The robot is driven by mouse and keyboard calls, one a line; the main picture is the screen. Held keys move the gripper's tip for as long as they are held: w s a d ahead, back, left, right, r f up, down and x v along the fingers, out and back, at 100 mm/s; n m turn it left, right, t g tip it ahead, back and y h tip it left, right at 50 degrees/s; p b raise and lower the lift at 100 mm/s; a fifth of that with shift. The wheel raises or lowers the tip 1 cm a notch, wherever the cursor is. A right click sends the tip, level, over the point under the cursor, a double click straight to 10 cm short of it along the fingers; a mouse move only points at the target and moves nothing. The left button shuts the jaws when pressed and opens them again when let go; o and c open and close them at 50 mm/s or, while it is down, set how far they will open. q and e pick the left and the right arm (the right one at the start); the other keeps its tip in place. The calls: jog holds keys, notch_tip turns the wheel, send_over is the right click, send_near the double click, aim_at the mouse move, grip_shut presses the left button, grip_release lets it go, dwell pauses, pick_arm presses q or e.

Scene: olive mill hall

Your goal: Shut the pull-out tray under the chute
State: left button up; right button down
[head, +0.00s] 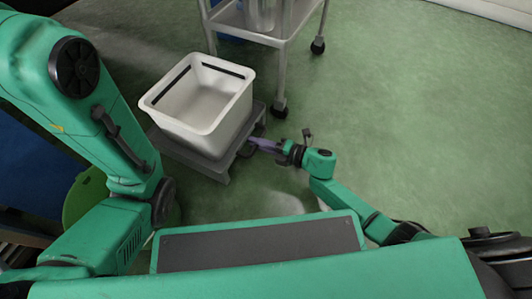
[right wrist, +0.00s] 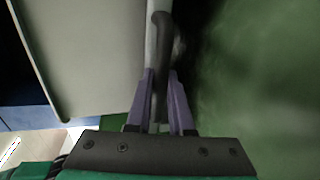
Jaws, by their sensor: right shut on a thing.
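The pull-out tray (head: 222,168) is a low grey platform on the floor, left of centre in the head view. A white open bin (head: 215,138) stands on it and hides most of its top. A dark bar handle (right wrist: 161,40) runs along the tray's right side. My right gripper (head: 257,145) reaches it from the right; in the right wrist view its purple fingers (right wrist: 160,76) are on either side of the bar, shut on it. My left arm shows at the left of the head view, but its gripper is out of sight. No chute is clearly visible.
A metal trolley (head: 284,70) on castors stands behind the tray, with a metal vessel (head: 260,14) on it. One castor (head: 279,108) is close to the tray's back right corner. Green floor (head: 430,130) lies clear to the right.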

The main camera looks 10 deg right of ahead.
jog(key=shift+w+a, duration=0.25)
jog(key=shift+a, duration=0.15)
jog(key=c, duration=0.8)
grip_release()
jog(key=shift+a, duration=0.1)
jog(key=shift+s+d+r, duration=0.15)
jog(key=shift+d, duration=0.15)
jog(key=p+v, duration=0.6)
jog(key=v, duration=0.7)
jog(key=shift+s+d+p, duration=0.25)
jog(key=shift+d+p, duration=0.05)
jog(key=shift+p, duration=0.1)
